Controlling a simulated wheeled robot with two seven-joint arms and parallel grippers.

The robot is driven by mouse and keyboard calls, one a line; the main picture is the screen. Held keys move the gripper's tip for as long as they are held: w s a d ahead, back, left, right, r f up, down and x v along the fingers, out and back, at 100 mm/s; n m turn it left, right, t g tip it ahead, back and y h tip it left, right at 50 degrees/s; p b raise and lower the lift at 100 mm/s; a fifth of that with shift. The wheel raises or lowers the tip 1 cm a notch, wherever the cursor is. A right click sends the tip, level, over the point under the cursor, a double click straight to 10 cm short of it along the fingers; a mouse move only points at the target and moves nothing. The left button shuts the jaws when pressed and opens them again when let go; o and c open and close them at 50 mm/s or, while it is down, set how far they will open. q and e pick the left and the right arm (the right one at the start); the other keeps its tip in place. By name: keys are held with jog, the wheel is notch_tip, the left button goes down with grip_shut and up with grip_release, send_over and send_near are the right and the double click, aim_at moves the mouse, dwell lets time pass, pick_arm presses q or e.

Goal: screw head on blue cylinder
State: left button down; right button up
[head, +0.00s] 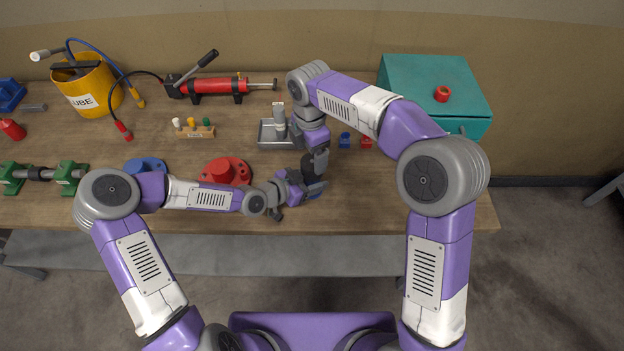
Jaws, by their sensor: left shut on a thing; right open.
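A small blue thing (315,195), probably the blue cylinder, shows only in part at the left gripper's fingers near the table's front. My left gripper (313,188) is shut on it. My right gripper (317,172) points down, open, right over the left gripper; whether it touches anything there cannot be told. No separate head can be made out between the grippers. A small blue piece (345,140) and a small red piece (366,143) stand on the table behind, right of my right gripper.
A metal tray (268,144) with a grey cylinder (279,118) lies behind the grippers. A red flanged part (226,170) and a blue one (146,166) lie left. A teal box (435,88) stands back right. The table's front right is clear.

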aim_at(312, 160)
jog(key=r+n, duration=0.1)
jog(key=n, duration=0.2)
jog(key=shift+w+d+r, duration=0.1)
jog(key=shift+d+r, duration=0.1)
jog(key=shift+r, duration=0.2)
jog(key=shift+f, duration=0.1)
jog(key=shift+f, duration=3.95)
jog(key=c, duration=1.1)
jog(key=shift+o, duration=0.2)
jog(key=m, duration=0.9)
jog(key=shift+m, duration=0.4)
